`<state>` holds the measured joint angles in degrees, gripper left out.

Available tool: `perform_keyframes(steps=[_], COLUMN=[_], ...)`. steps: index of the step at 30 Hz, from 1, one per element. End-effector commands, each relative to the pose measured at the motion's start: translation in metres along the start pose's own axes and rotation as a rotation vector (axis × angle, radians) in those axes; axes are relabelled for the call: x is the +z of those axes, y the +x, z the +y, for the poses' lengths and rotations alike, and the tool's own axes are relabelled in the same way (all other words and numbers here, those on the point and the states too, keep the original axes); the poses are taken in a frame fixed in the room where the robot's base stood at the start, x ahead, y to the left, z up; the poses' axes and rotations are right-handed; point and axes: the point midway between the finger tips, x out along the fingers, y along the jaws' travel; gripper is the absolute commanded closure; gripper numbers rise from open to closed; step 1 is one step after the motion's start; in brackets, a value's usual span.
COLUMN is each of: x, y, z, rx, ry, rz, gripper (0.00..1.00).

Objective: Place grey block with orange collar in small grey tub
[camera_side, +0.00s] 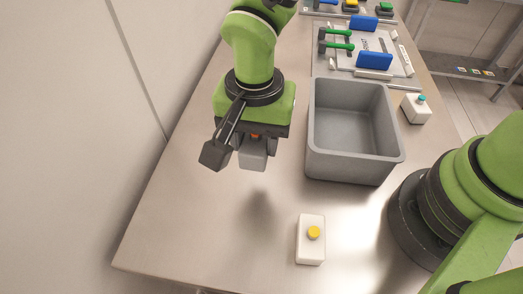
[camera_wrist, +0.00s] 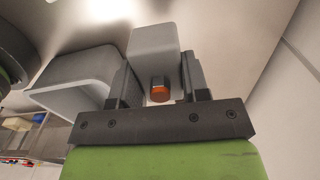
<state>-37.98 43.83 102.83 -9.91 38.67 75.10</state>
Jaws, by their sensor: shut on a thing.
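The grey block with the orange collar (camera_side: 254,157) is held under my gripper (camera_side: 256,141), off the table, to the left of the tub in the side view. In the wrist view, my gripper (camera_wrist: 158,83) is shut on the block (camera_wrist: 155,42), with a finger on each side and the orange collar facing the palm. The small grey tub (camera_side: 354,162) stands open on the table, and its visible inside is empty. In the wrist view the tub (camera_wrist: 75,72) is to the left of the block, partly hidden by a finger.
A white box with a yellow button (camera_side: 311,247) stands near the table's front. A white box with a teal button (camera_side: 416,110) is right of the tub. A tray with blue and green parts (camera_side: 393,66) lies behind. The table's left side (camera_side: 185,200) is clear.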

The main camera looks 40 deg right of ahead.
Motion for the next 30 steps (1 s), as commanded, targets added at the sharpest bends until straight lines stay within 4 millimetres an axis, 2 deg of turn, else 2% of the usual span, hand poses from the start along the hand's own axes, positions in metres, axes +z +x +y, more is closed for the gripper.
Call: perform_keyframes(steps=[8, 17, 25, 30], x=[0.0, 0.0, -0.049, -0.086], y=[-0.02, -0.071, -0.072, -0.072], z=[0.0, -0.001, 0.033, 0.071], rx=[-0.002, -0.006, 0.001, 0.002], ry=[0.0, 0.0, 0.097, 0.186], rz=[0.001, 0.001, 0.0, 0.0], gripper=[0.83, 0.83, 0.83, 0.83])
